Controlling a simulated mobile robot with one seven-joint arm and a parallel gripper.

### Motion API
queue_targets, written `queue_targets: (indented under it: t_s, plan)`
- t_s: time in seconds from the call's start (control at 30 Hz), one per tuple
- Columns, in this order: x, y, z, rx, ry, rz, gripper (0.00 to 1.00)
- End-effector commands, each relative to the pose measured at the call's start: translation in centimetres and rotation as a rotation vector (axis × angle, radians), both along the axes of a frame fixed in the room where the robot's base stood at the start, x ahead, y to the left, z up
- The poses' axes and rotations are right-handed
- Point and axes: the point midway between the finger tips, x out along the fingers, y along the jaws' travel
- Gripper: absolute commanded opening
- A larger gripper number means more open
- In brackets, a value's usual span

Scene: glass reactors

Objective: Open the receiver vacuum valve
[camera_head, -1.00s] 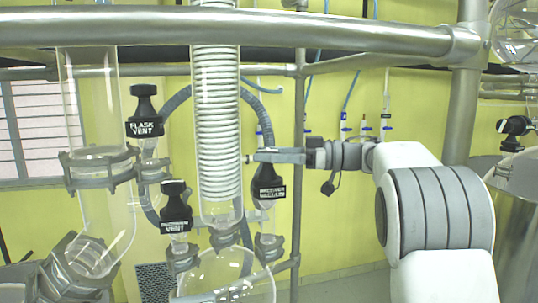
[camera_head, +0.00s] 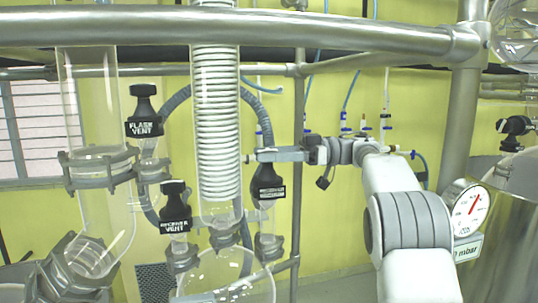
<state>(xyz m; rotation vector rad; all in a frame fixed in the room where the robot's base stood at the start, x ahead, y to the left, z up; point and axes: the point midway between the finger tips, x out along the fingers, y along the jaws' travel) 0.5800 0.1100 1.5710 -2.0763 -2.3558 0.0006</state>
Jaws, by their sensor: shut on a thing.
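The receiver vacuum valve (camera_head: 267,184) has a black knob with a white-lettered label and sits on a glass neck to the right of the coiled glass condenser. My gripper (camera_head: 258,157) reaches in from the right, level, and is shut on the top of this knob. The fingers hide part of the knob's top. The label below them faces forward and slightly to the right, and its lettering is blurred.
The receiver vent valve (camera_head: 174,208) and flask vent valve (camera_head: 144,112) stand to the left. The coiled condenser (camera_head: 217,125) is close beside my fingertips. A metal rail (camera_head: 250,26) crosses above. A round gauge (camera_head: 470,211) is at the right.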

Motion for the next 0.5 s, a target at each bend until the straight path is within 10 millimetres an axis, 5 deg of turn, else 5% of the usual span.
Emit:
queue_targets:
  t_s: [0.1, 0.13, 0.2, 0.3, 0.5]
  plan:
    - [-0.05, 0.14, 0.19, 0.003, -0.004, 0.002, 0.06]
    - [-0.05, 0.14, 0.19, 0.003, -0.004, 0.001, 0.63]
    - [-0.05, 0.14, 0.17, 0.003, -0.004, 0.002, 0.76]
    - [-0.03, 0.12, 0.13, 0.002, -0.003, 0.001, 0.92]
    - [-0.02, 0.05, 0.05, 0.001, -0.002, 0.0, 0.92]
